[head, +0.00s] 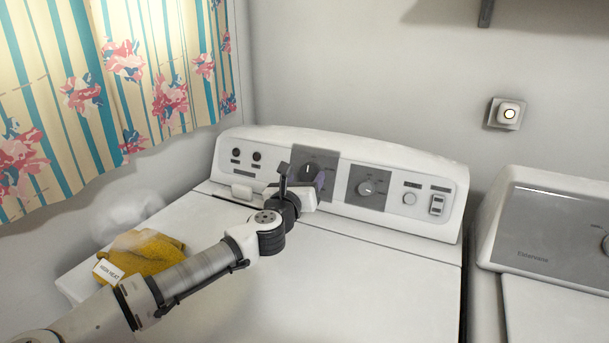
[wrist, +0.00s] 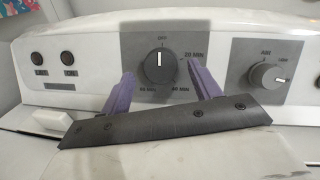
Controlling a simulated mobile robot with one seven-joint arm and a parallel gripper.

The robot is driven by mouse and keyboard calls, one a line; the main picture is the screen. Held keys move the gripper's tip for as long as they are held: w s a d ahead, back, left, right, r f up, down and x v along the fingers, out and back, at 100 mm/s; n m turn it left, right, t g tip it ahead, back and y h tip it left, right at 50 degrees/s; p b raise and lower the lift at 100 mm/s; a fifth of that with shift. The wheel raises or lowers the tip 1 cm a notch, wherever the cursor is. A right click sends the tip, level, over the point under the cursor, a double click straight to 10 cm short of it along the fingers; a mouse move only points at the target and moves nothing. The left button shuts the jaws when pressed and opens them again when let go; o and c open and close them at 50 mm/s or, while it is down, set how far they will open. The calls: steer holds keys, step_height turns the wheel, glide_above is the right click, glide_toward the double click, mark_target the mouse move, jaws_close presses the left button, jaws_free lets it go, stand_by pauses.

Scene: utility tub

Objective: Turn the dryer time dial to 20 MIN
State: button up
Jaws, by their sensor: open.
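The 20 MIN mark (wrist: 194,54) is to the upper right of the dial, with other minute marks below. In the head view the dial (head: 308,169) is partly hidden by my gripper (head: 302,180). In the wrist view my gripper (wrist: 165,88) is open, its purple fingers left and right of the dial and slightly below it. I cannot tell whether they touch it.
A second, silver dial (head: 366,188) sits right of the time dial, with a round button (head: 409,198) and a rocker switch (head: 437,204) beyond. A yellow cloth (head: 148,254) with a HIGH HEAT tag lies on the dryer top (head: 370,270). Another appliance (head: 550,225) stands at right.

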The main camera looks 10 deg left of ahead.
steer(key=shift+w, duration=0.6)
steer(key=c, duration=1)
steer(key=shift+o, duration=0.2)
